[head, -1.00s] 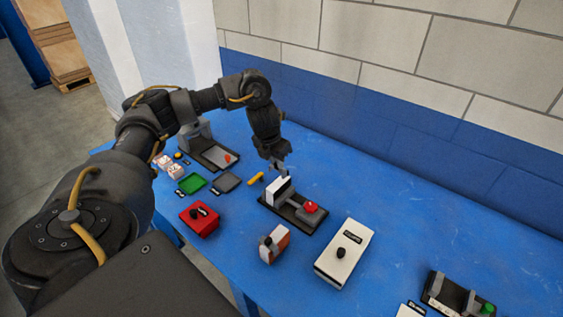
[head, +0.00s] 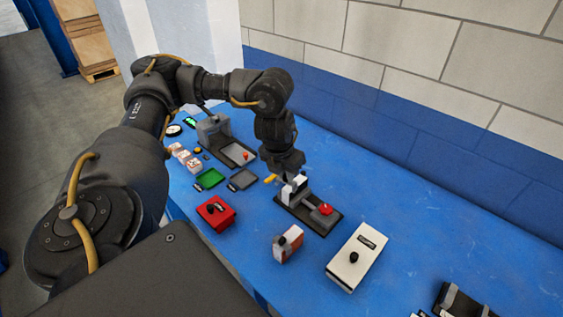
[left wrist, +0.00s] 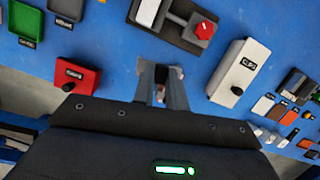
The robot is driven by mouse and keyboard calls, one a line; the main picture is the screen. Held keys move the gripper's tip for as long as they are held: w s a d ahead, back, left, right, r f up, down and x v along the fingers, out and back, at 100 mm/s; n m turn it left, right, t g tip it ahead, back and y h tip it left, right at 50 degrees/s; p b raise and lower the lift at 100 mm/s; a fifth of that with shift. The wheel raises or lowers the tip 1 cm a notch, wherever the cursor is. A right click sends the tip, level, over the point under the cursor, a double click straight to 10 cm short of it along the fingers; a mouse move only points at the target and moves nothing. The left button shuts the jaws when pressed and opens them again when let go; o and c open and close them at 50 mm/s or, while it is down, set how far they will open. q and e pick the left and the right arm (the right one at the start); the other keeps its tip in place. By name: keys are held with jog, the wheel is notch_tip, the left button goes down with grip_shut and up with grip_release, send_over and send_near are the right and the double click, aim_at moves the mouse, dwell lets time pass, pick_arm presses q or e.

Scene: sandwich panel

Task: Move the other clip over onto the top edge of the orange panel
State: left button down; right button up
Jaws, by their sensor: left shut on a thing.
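My left gripper (head: 292,178) points down near the white upright block of the black fixture in the head view. In the left wrist view its fingers (left wrist: 160,76) are shut on a small dark piece, which looks like the clip; the fingers hide much of it. An orange-and-white block (head: 288,243) with a black part on it stands on the table in front of the fixture. Small orange pieces (left wrist: 289,117) lie at the far right of the left wrist view. I cannot tell which orange thing is the panel. My right gripper is not in view.
The black fixture (head: 335,219) has a red knob. A red box (head: 216,212) and a white box (head: 357,257) labelled clips stand either side of the orange-and-white block. Green (head: 210,179) and grey (head: 243,179) trays lie left. The blue table (head: 420,235) is clear behind the white box.

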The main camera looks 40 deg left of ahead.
pick_arm(q)
jog(key=s+d+r+n+g+b, duration=0.1)
jog(key=d+r+n+g, duration=0.1)
jog(key=d+n, duration=0.7)
jog(key=s+d+r+n+g+b, duration=0.2)
jog(key=d+n, duration=0.6)
jog(key=n, duration=1.6)
jog(key=shift+d+r+n+g+h, duration=0.15)
jog(key=shift+d+n+g+h, duration=0.2)
jog(key=shift+g, duration=0.75)
jog(key=shift+d, duration=0.15)
